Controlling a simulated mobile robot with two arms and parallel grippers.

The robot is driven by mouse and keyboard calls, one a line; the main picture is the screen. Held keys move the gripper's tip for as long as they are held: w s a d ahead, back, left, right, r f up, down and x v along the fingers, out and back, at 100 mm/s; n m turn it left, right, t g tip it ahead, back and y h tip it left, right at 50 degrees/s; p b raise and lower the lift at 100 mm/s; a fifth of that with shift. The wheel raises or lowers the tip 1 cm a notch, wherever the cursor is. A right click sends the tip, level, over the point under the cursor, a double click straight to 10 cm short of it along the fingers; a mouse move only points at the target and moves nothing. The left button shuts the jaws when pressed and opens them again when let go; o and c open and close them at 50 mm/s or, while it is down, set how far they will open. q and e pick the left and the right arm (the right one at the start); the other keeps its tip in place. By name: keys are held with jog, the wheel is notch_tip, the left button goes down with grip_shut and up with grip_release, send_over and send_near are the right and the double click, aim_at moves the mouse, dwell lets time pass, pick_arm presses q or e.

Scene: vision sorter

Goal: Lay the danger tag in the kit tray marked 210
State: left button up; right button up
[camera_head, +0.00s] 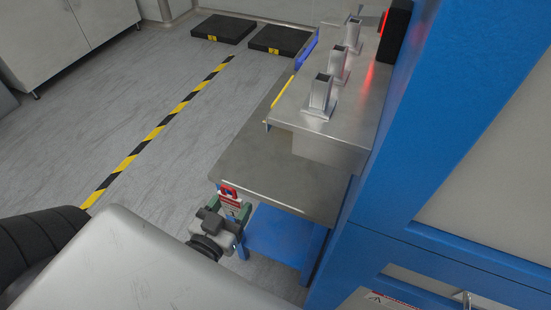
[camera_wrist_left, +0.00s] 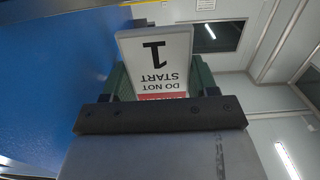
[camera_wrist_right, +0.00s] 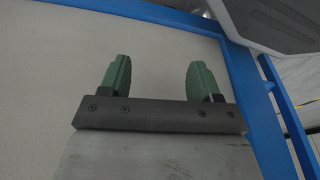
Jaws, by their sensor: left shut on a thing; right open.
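My left gripper (camera_head: 232,213) is shut on the danger tag (camera_head: 229,192), at the near left corner of the steel table. In the left wrist view the tag (camera_wrist_left: 157,55) is a white card with a red band, upside down, reading "DO NOT START 1". It stands out from between the left gripper's green fingers (camera_wrist_left: 160,84). My right gripper (camera_wrist_right: 158,82) is open and empty in front of a pale panel, in the right wrist view. No tray marked 210 can be made out in any view.
The steel table (camera_head: 265,170) has a bare near top. A raised steel shelf (camera_head: 290,108) with several square metal posts stands on its far part. A tall blue frame (camera_head: 470,120) closes off the right. Two black platforms (camera_head: 280,40) lie on the floor beyond.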

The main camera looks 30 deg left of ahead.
pick_arm(q)
jog(key=w, duration=1.1)
jog(key=shift+w+a, duration=0.35)
jog(key=shift+w, duration=0.05)
jog(key=w, duration=0.5)
jog(key=shift+a+b, duration=0.15)
jog(key=shift+b, duration=0.15)
jog(key=shift+s+f, duration=0.1)
jog(key=shift+s, duration=0.1)
pick_arm(e)
jog(key=shift+w+r, duration=0.3)
jog(key=shift+r, duration=0.3)
jog(key=shift+w+r, duration=0.25)
jog(key=shift+r, duration=0.35)
jog(key=shift+f, duration=0.15)
pick_arm(q)
jog(key=o, duration=0.9)
pick_arm(e)
jog(key=shift+w+r, duration=0.1)
jog(key=shift+r, duration=0.15)
